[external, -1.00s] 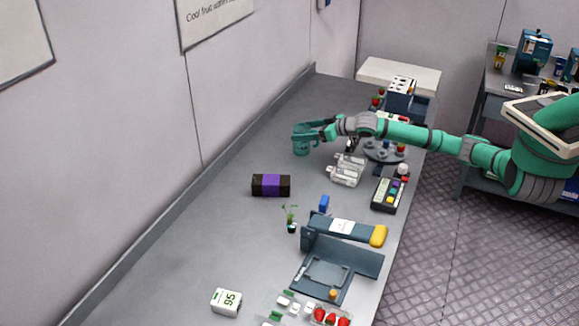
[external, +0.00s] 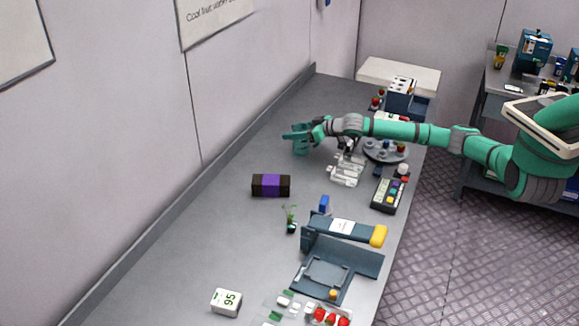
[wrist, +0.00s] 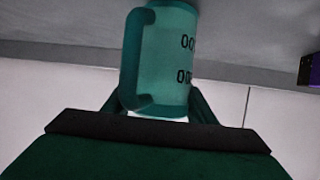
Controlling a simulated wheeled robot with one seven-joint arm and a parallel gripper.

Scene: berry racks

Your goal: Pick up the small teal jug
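The small teal jug (external: 300,148) stands on the grey counter near the wall side. It has a handle and dark markings, and in the wrist view its body (wrist: 168,60) fills the middle, with the handle on the left. My gripper (external: 293,136) is level with the upper part of the jug. Its fingers reach along both sides of the jug, one on each side in the wrist view (wrist: 160,100). They look spread around it; the far parts of the fingers are hidden behind the jug, so contact is not clear.
Clear glass-like containers (external: 347,172) stand right of the jug, below my arm. A round grey rack (external: 385,152) is further right. A purple and black box (external: 270,185) lies nearer the camera. The counter left of the jug is free.

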